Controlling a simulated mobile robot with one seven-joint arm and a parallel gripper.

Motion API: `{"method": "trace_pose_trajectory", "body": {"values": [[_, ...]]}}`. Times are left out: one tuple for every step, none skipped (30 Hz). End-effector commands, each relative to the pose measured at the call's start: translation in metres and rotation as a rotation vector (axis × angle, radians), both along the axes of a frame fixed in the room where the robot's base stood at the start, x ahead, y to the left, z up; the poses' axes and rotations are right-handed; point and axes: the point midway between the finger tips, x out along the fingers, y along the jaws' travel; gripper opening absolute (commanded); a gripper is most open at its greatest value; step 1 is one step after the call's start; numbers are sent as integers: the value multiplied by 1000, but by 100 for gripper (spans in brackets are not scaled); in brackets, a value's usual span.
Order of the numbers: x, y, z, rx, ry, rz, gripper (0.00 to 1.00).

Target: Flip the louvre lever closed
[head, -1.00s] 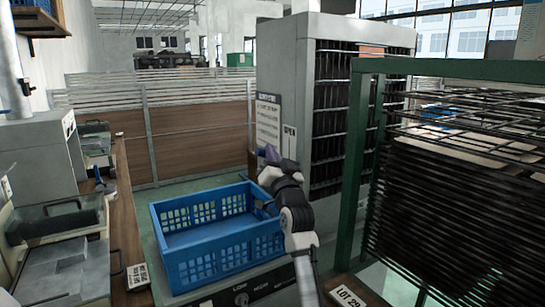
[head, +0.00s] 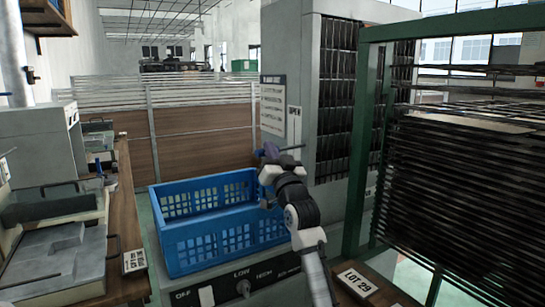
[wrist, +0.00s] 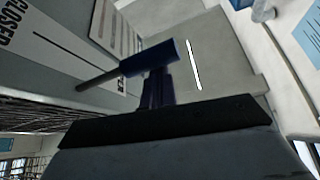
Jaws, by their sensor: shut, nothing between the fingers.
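The louvre lever (head: 291,149) is a thin dark rod with a blue grip. In the head view it sticks out roughly level beside the tip of my gripper (head: 268,166), below the OPEN label (head: 294,122) on the grey cabinet (head: 290,60). In the wrist view the lever's blue grip (wrist: 150,58) lies across the tips of my gripper (wrist: 157,78), with its rod running left toward the panel marked CLOSED (wrist: 32,40). My gripper is shut and holds nothing. I cannot tell whether its tips touch the grip.
A blue crate (head: 215,235) stands below and left of my arm. A green rack (head: 362,130) with dark trays is close on the right. A control panel (head: 238,288) with a knob is at the front. A wooden bench (head: 125,210) runs along the left.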

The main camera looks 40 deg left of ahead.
Motion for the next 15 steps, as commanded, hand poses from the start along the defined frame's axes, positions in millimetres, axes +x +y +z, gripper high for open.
{"method": "trace_pose_trajectory", "body": {"values": [[2, -3, -12, -15, -36, -6, 0], [2, -3, -15, -24, -56, -5, 0], [0, 0, -19, -21, -53, -1, 0], [-1, 0, -21, -20, -52, 0, 0], [-1, 0, -24, -20, -51, 0, 0], [0, 0, -27, -19, -50, 0, 0], [0, 0, -29, -19, -50, 0, 0], [0, 0, -31, -19, -49, -1, 0], [1, -1, -34, -19, -49, -1, 0], [1, -1, -37, -19, -49, -1, 0], [2, -1, -39, -20, -49, -1, 0], [2, -1, -41, -20, -49, -1, 0], [3, -1, -43, -20, -48, 0, 0], [3, -1, -45, -20, -48, 0, 0], [4, -2, -47, -20, -48, 0, 0]]}}
